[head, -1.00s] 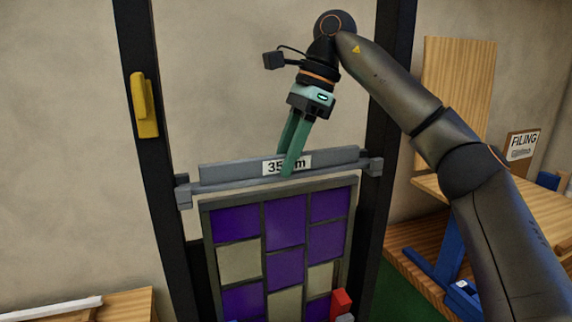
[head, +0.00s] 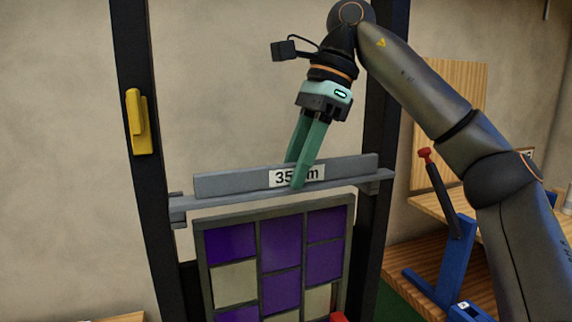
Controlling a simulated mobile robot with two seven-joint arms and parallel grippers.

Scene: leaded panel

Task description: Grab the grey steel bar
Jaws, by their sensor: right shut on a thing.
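The grey steel bar (head: 225,183) is long and flat, with a white label partly covered by a finger, reading "35" and "m" on either side. It lies lengthwise along the grey rail (head: 345,190) at the top of the panel. My right gripper (head: 295,172) reaches down from above and is shut on the bar near its middle, one green finger in front and one behind. I cannot tell whether the bar still touches the rail. My left gripper is not in view.
Below the rail is a leaded panel (head: 280,262) of purple and cream panes. Black uprights (head: 160,215) stand on both sides, the left one carrying a yellow handle (head: 138,122). At right are a wooden bench (head: 424,200) and a blue stand with a red-knobbed lever (head: 440,190).

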